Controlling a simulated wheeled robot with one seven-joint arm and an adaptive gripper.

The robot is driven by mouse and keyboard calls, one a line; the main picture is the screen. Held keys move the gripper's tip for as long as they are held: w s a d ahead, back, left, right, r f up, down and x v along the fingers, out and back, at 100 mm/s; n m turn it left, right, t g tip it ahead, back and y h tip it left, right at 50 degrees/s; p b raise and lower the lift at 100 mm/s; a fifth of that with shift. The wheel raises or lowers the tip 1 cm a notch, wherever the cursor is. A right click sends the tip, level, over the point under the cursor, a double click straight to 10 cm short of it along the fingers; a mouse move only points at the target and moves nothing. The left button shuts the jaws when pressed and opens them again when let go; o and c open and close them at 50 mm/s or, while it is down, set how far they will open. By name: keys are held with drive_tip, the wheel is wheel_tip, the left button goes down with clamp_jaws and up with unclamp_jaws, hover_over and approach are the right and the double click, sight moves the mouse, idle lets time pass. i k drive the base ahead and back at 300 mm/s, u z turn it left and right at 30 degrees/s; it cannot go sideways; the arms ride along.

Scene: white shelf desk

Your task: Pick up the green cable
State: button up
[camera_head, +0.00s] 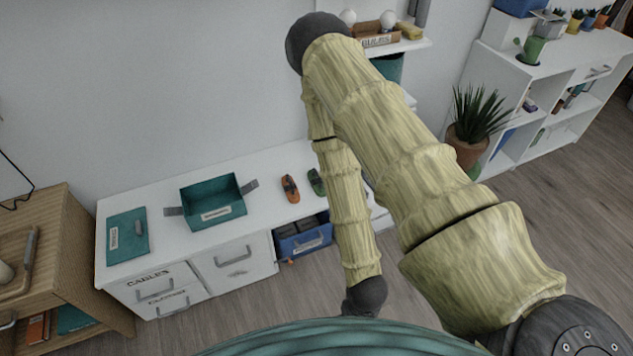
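A small green bundle (315,182), which looks like the green cable, lies on the white desk top (265,208), just left of my arm. My arm's forearm passes close to its right side and may cover part of it. A similar orange bundle (290,188) lies a little to its left, apart from it. My arm bends down to a dark joint near the bottom centre. My gripper is not visible; the lower end of the arm runs out of sight behind my teal body.
An open teal box (213,222) and its teal lid (127,236) occupy the desk's left part. Below are drawers, one labelled CABLES (155,286), and a blue bin (303,238). A potted plant (475,125) stands right. A wooden cabinet (60,235) stands left.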

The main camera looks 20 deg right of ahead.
sight(316, 183)
drive_tip(key=k, duration=0.6)
drive_tip(key=z, duration=0.7)
drive_tip(key=i, duration=1.5)
drive_tip(key=u, duration=0.65)
